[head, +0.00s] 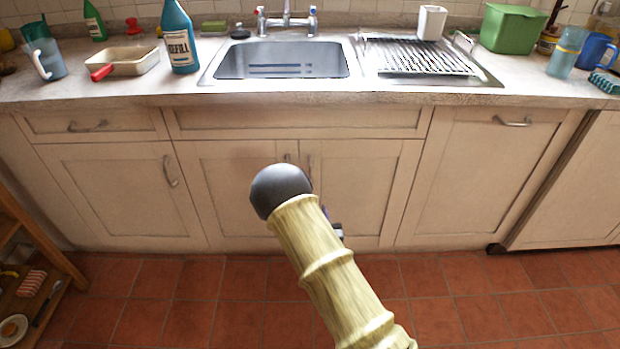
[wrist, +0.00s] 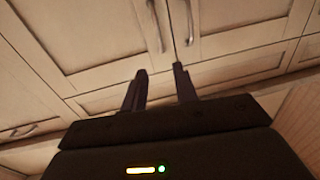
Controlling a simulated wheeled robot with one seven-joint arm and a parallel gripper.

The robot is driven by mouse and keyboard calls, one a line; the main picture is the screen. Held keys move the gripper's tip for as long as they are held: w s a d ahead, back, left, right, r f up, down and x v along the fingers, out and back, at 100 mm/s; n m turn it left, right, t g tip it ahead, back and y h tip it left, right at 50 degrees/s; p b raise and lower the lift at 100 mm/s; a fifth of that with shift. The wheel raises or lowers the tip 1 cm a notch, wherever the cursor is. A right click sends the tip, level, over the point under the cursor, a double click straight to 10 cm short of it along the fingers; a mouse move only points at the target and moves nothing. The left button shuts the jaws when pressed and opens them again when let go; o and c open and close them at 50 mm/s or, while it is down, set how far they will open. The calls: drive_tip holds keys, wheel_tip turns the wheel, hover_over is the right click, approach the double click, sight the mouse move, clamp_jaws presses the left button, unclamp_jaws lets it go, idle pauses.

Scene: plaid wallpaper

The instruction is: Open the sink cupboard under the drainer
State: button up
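The sink cupboard has two pale wooden doors, both shut. Its right door (head: 372,190), on the drainer side, is partly covered by my arm. Its handle (head: 311,168) is just visible beside my arm's dark round joint. The wrist view looks turned over: there this door (wrist: 85,40) is on the left, with its upright metal handle (wrist: 156,25). The left door's handle (wrist: 189,22) stands beside it. My gripper (wrist: 161,74) is open and empty, its fingertips pointing towards the two handles, apart from both. In the head view my arm hides most of the gripper.
The metal drainer (head: 425,68) lies right of the sink (head: 282,60) on the counter. A fixed-looking panel (head: 298,122) spans above the doors. A wide front (head: 478,175) with a horizontal handle is at right. A wooden shelf (head: 35,275) stands at lower left. The tiled floor is clear.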

sight(310, 173)
drive_tip(key=w+b, duration=0.1)
drive_tip(key=w, duration=0.4)
drive_tip(key=w+a+b, duration=0.1)
drive_tip(key=w, duration=0.5)
drive_tip(key=w+b, duration=0.1)
drive_tip(key=w, duration=0.5)
drive_tip(key=shift+w+a, duration=0.15)
drive_tip(key=shift+a, duration=0.25)
drive_tip(key=shift+c, duration=0.2)
clamp_jaws()
